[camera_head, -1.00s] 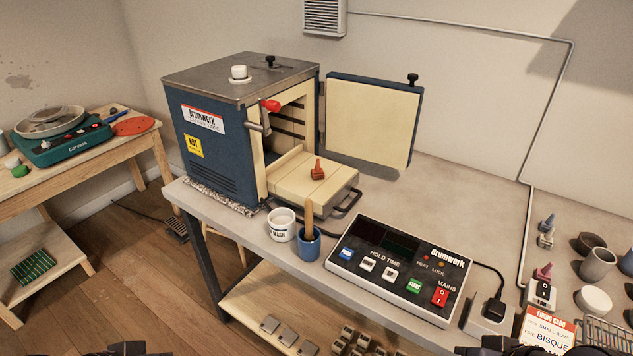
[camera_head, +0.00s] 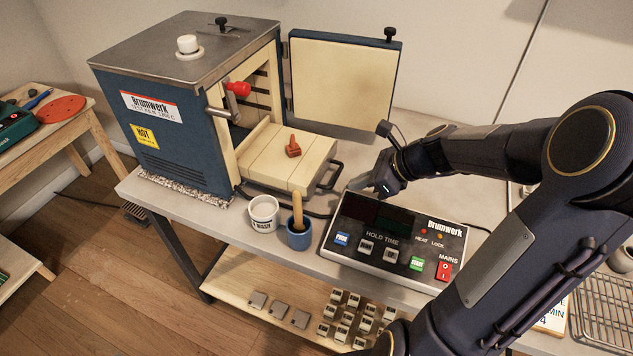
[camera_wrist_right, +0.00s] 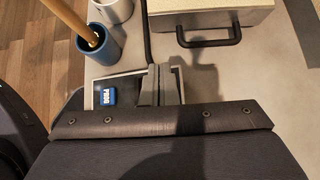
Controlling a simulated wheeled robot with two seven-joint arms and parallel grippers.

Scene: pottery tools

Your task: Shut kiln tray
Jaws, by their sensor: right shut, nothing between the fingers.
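The kiln tray (camera_head: 266,168) is a cream slab pulled out of the front of the blue kiln (camera_head: 172,145), with a small reddish-brown clay piece (camera_head: 293,147) standing on it. Its dark bar handle (camera_head: 333,176) faces right. The handle also shows in the right wrist view (camera_wrist_right: 209,43), at the top. My right gripper (camera_head: 381,186) is shut and empty above the back of the control box, to the right of the handle and apart from it. In the right wrist view its closed fingers (camera_wrist_right: 161,85) are below and left of the handle. My left gripper is not in view.
The kiln door (camera_head: 342,85) stands open behind the tray. A white pot (camera_head: 263,213) and a blue cup (camera_head: 299,237) with a wooden-handled tool stand in front of the tray. The control box (camera_head: 395,240) lies below my right gripper.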

